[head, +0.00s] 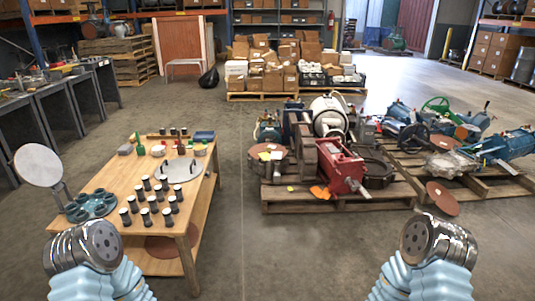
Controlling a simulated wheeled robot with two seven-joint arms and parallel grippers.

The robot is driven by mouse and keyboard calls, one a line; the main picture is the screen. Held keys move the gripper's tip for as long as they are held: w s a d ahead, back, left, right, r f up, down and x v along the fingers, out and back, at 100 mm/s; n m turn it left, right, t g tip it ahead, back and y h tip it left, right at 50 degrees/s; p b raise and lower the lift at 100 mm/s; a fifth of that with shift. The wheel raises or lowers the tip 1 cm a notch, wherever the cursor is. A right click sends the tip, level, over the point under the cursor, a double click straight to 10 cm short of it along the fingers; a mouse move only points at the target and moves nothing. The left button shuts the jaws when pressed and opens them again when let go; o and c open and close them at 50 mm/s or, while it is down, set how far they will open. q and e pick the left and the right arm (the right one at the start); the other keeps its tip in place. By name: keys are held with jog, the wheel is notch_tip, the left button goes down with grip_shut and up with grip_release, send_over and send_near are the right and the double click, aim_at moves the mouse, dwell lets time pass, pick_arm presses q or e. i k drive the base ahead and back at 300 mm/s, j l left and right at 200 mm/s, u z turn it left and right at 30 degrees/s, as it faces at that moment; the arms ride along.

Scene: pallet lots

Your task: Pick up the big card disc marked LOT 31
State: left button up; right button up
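Several reddish-brown discs are in the head view, and I cannot read a lot number on any of them. One disc (443,198) is at the right pallet's front edge, by the floor. Another disc (268,152) is among the machine parts on the middle pallet, with yellow tags on it. A third disc (170,247) is low down under the wooden table, partly hidden by the tabletop and leg. My two arms show at the bottom left and bottom right as metal joints with pale blue sleeves. No gripper fingers are visible on either arm, and neither arm touches a disc.
The wooden table (108,180) at left holds several dark cylinders, a grey round lid (180,170) and a blue-green casting (92,205). The middle pallet (335,205) carries a red machine (342,168). The right pallet (490,185) carries valves. Floor between table and pallets is clear.

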aim_at(273, 152)
jog(key=i+j+u, duration=0.55)
jog(key=j+u, duration=0.2)
jog(key=i+j+u, duration=0.2)
jog(key=u, duration=0.25)
jog(key=i+j+u, duration=0.3)
jog(key=u, duration=0.15)
jog(key=i+j+u, duration=0.15)
jog(key=i+u, duration=0.15)
jog(key=u, duration=0.15)
jog(key=i+u, duration=0.3)
jog(key=u, duration=0.2)
jog(key=i+u, duration=0.35)
jog(key=i, duration=0.95)
jog(key=i+z, duration=0.4)
jog(key=i+j+z, duration=0.15)
jog(key=i+z, duration=0.25)
jog(key=i+l+z, duration=0.1)
jog(key=z, duration=0.3)
jog(key=i+z, duration=0.55)
jog(key=z, duration=0.2)
jog(key=i+j+z, duration=0.1)
jog(key=z, duration=0.3)
jog(key=i+z, duration=0.3)
jog(key=i, duration=0.25)
jog(key=i+z, duration=0.3)
jog(key=i, duration=2.4)
jog(key=i+z, duration=0.15)
jog(key=i, duration=0.45)
jog(key=i+j+z, duration=0.15)
jog(key=i, duration=0.5)
